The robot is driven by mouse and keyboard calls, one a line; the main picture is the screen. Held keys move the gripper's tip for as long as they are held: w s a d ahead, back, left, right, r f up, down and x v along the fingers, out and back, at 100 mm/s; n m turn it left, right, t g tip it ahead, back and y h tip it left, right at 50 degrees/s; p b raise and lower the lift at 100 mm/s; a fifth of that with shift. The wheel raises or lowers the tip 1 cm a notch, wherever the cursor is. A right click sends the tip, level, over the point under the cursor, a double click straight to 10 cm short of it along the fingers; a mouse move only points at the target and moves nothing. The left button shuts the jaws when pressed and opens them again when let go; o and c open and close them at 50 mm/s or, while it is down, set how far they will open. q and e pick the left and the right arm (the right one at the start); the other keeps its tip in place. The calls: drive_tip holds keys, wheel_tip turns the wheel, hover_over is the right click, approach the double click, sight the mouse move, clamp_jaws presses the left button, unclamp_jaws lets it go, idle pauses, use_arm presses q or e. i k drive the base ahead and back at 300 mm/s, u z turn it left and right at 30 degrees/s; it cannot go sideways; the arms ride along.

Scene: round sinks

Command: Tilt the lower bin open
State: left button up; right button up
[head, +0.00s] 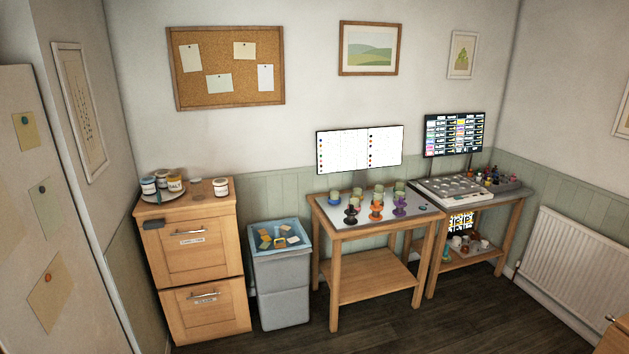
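A wooden cabinet on the left has two stacked fronts. The lower bin (222,316) is the bottom front, with a metal bar handle (204,297) near its top edge. It looks shut, flush with the cabinet. The upper bin front (170,260) above it also looks shut and has a labelled handle (191,240). Neither of my grippers is in view.
A grey bin (283,310) with a blue liner stands close to the cabinet's right side. A wooden table (372,284) with small figures and cups is further right. Dark floor (380,335) is open in front. A radiator (578,262) is at the right wall.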

sight(191, 311)
drive_tip(key=u, duration=0.3)
drive_tip(key=i, duration=1.85)
drive_tip(key=u, duration=1.1)
drive_tip(key=i, duration=0.65)
drive_tip(key=u, duration=0.45)
